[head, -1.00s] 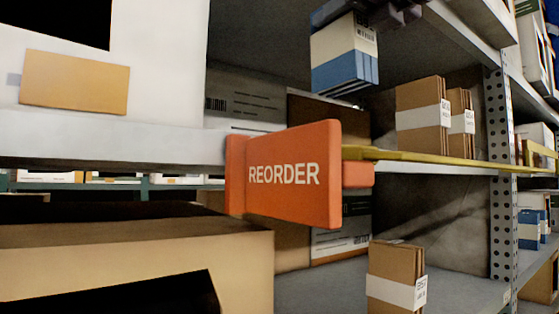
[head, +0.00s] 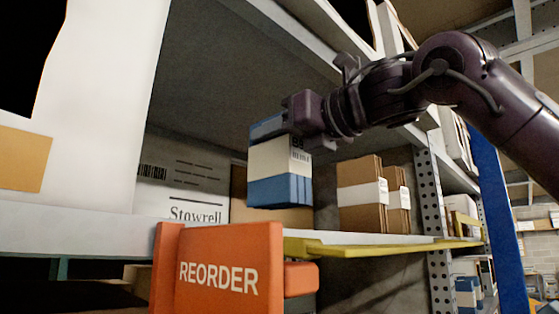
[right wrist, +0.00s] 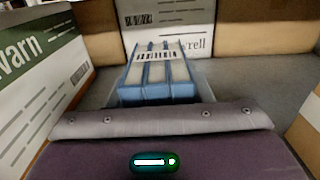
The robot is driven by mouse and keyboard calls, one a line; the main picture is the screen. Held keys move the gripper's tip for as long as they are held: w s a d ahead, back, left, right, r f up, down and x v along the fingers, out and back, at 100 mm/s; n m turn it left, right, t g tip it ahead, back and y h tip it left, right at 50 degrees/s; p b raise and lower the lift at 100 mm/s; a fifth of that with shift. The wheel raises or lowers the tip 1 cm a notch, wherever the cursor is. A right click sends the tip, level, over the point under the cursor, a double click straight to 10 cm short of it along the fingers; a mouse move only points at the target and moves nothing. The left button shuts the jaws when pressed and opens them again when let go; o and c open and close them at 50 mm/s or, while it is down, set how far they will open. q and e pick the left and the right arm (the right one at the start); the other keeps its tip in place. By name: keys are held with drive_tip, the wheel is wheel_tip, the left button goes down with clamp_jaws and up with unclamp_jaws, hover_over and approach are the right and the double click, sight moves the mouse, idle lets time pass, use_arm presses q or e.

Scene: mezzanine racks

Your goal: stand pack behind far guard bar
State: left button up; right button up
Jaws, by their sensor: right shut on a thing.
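The pack (head: 280,172), white above and blue below with a barcode, hangs upright from my right gripper (head: 284,126). My right gripper is shut on its upper part. In the head view the pack's bottom shows above the yellow guard bar (head: 365,246), with a gap between them. The bar runs along the front edge of the middle shelf. A second yellow bar (head: 467,219) shows farther along the rack, past the post. The right wrist view shows the pack (right wrist: 157,75) as several blue-and-white slabs beyond the gripper's edge. My left gripper is out of view.
An orange REORDER sign (head: 218,272) juts out at the near end of the bar. Brown packs (head: 365,195) stand on the shelf to the right. A Stowrell box (head: 180,195) is at the back left. A perforated post (head: 433,210) stands at right. Another shelf edge is overhead.

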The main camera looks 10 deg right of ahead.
sight(281, 207)
drive_tip(key=shift+s+f, duration=0.2)
drive_tip(key=shift+f, duration=1.05)
drive_tip(key=shift+d+f, duration=0.1)
drive_tip(key=shift+f, duration=0.5)
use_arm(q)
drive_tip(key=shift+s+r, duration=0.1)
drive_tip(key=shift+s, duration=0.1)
use_arm(e)
drive_tip(key=shift+w, duration=0.1)
drive_tip(key=o, duration=0.9)
drive_tip(key=shift+a+f, duration=0.15)
drive_tip(key=shift+a, duration=0.05)
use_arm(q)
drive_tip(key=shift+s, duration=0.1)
use_arm(e)
drive_tip(key=o, duration=0.4)
drive_tip(key=shift+d, duration=0.1)
